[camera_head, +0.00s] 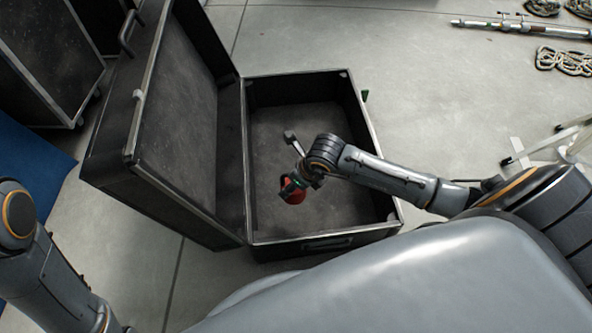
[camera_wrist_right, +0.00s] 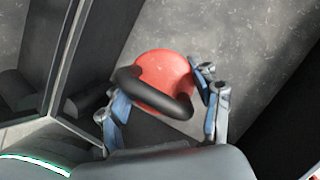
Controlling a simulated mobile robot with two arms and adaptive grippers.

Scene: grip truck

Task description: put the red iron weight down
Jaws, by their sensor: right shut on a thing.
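The red iron weight (camera_head: 293,196) is in my right gripper (camera_head: 294,184), inside the outline of the open black case (camera_head: 248,150). In the right wrist view the weight is a red ball (camera_wrist_right: 160,80) with a dark curved handle (camera_wrist_right: 155,98). The blue-padded fingers of my right gripper (camera_wrist_right: 160,112) are on both sides of the handle. I cannot tell whether the weight touches the case floor. My left arm shows at the lower left of the head view, but its gripper is out of view.
The case lid (camera_head: 175,120) stands open on the left. The case floor around the weight looks empty. Another black case (camera_head: 45,55) stands at the upper left.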

